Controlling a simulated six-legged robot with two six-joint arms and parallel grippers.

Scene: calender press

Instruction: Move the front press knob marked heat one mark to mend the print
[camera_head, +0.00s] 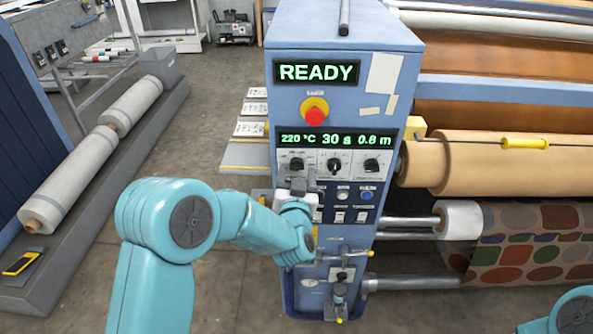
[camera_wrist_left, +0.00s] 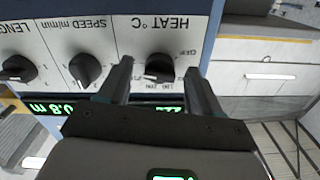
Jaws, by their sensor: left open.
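The heat knob (camera_wrist_left: 159,67) is a black dial under the upside-down label HEAT °C in the left wrist view. It is the leftmost of three dials in the head view (camera_head: 297,163). My left gripper (camera_head: 298,186) is at the panel just below that dial, partly hidden by my own arm. In the left wrist view its two fingers (camera_wrist_left: 160,78) are open, one on each side of the heat knob. I cannot tell whether they touch it. The print (camera_head: 520,246) is a roll with coloured blotches at the right. My right gripper is out of view.
The green display (camera_head: 335,140) reads 220 °C, 30 s and 0.8 m; the upper screen (camera_head: 316,72) reads READY. The speed dial (camera_wrist_left: 84,68) sits close beside the heat knob. A red stop button (camera_head: 315,115) is above, switches (camera_head: 340,216) below.

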